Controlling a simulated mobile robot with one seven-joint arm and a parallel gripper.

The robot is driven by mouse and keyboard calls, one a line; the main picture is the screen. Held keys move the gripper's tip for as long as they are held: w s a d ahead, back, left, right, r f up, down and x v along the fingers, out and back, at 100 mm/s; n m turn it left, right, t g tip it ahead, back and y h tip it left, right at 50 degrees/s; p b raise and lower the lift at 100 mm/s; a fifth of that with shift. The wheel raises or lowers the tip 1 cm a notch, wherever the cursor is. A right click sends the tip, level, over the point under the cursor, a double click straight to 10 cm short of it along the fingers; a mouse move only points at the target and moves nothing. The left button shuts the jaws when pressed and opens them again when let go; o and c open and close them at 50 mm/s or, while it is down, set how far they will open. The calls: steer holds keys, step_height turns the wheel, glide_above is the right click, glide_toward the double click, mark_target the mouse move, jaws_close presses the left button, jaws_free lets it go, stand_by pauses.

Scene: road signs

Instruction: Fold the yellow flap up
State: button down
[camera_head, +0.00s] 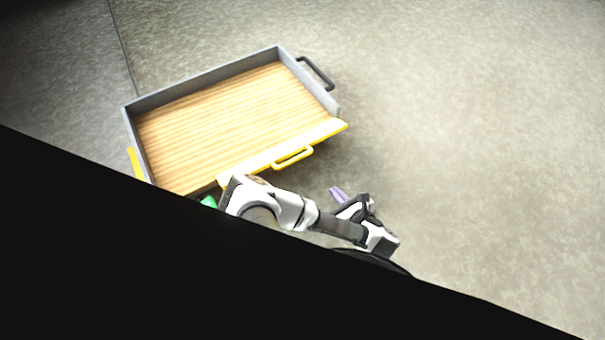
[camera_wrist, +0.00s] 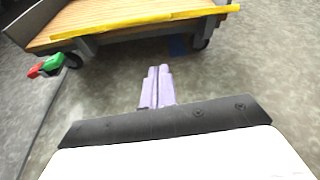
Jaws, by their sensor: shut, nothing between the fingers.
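The yellow flap (camera_head: 240,173) runs along the near long side of a grey cart with a wooden floor (camera_head: 210,125). It looks folded down, leaving that side open, and has a yellow handle (camera_head: 292,158) on it. In the wrist view the flap's yellow edge (camera_wrist: 140,20) crosses the top. My gripper (camera_head: 338,194) is shut and empty, with pale purple fingers held together. It is in front of the flap and apart from it, to the lower right of the handle. In the wrist view the gripper (camera_wrist: 158,88) points toward the cart.
A dark handle (camera_head: 316,73) sticks out from the cart's right end. A green and red part (camera_wrist: 46,66) shows at the cart's left in the wrist view, near a dark wheel (camera_wrist: 72,59). Open concrete floor (camera_head: 470,150) lies to the right.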

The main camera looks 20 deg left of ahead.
steer(key=w+a+f+y+b, duration=0.1)
steer(key=w+a+b, duration=0.4)
steer(key=a, duration=0.8)
steer(key=shift+w+f+m, duration=0.4)
steer(key=shift+w, duration=0.1)
steer(key=shift+r, duration=0.15)
steer(key=shift+a+r+p, duration=0.1)
steer(key=shift+r+p, duration=0.15)
steer(key=shift+p, duration=0.05)
